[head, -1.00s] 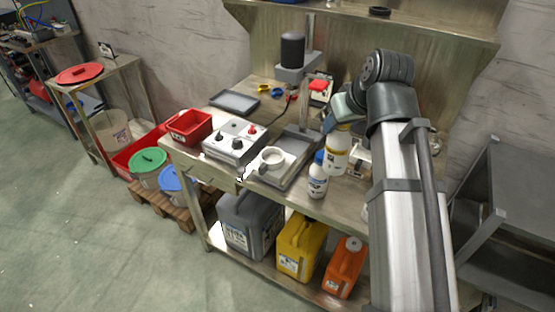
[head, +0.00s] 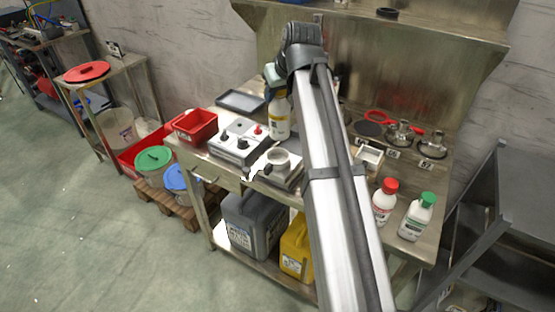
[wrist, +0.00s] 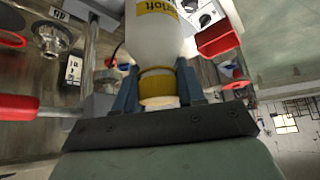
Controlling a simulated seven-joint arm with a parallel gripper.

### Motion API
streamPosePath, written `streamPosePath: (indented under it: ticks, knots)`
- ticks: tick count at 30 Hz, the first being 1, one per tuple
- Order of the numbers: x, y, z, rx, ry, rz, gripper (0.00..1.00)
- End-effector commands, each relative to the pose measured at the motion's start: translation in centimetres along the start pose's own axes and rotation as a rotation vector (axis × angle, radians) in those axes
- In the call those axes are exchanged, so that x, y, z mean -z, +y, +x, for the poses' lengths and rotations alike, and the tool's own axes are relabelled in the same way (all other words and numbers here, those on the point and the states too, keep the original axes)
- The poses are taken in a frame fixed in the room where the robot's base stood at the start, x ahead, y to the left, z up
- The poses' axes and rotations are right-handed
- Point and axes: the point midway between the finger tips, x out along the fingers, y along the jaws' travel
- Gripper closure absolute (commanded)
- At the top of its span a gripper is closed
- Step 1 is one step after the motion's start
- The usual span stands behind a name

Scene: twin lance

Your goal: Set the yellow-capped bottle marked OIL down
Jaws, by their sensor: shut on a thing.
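A white bottle with a yellow cap and a yellow label band (head: 279,120) hangs upright from my gripper (head: 275,78), behind the control box. In the wrist view the bottle (wrist: 160,38) fills the top middle, and its yellow cap sits between the two blue fingers of my gripper (wrist: 157,86), which is shut on it. Only part of the label shows there, and I cannot read OIL. Whether the bottle's base touches the workbench (head: 345,195) is hard to tell, as the box and my arm cover part of that area.
A red bin (head: 195,126) and a grey tray (head: 240,101) are left. Right of my arm are a red-capped bottle (head: 384,203), a green-capped bottle (head: 416,218) and metal vessels (head: 433,146).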

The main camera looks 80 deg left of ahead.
Motion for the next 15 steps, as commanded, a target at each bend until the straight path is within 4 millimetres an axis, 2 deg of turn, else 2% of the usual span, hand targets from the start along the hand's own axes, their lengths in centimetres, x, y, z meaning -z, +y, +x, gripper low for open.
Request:
streamPosePath:
  ticks: [4,15]
  knots:
    - [0.1,-0.4,1.0,0.004,0.0,-0.006,1.0]
    - [-2.9,-0.4,5.3,0.004,0.0,-0.005,1.0]
